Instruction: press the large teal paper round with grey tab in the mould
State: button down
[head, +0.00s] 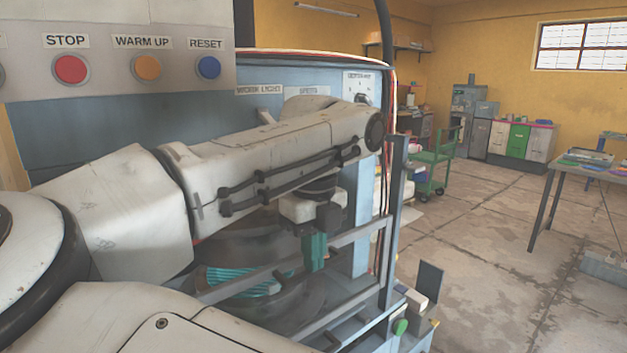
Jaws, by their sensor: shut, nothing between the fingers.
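My gripper (315,262) hangs under my arm's wrist, inside the frame of the press. Its teal fingers point down and are together, with nothing seen between them. A teal, ridged piece (243,283), which looks like the paper round, lies on the dark round mould (292,312) below and to the left of my gripper. My gripper is above it and apart from it. My arm and the grey bars hide part of the piece and the mould. I cannot make out a grey tab.
A panel with STOP (70,69), WARM UP (148,67) and RESET (208,67) buttons stands at the upper left. Grey bars (345,236) cross the press opening. A green button (400,326) is at the lower front. A table (545,200) and a green cart (432,163) stand beyond open floor.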

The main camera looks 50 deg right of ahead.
notch_tip(320, 180, down, 2)
jog(key=shift+f+b, duration=0.25)
jog(key=shift+b, duration=0.55)
jog(key=shift+f, duration=0.1)
jog(key=shift+s+a+f, duration=0.1)
jog(key=shift+s+f, duration=0.05)
notch_tip(320, 180, up, 15)
jog(key=p, duration=0.1)
jog(key=shift+p, duration=0.4)
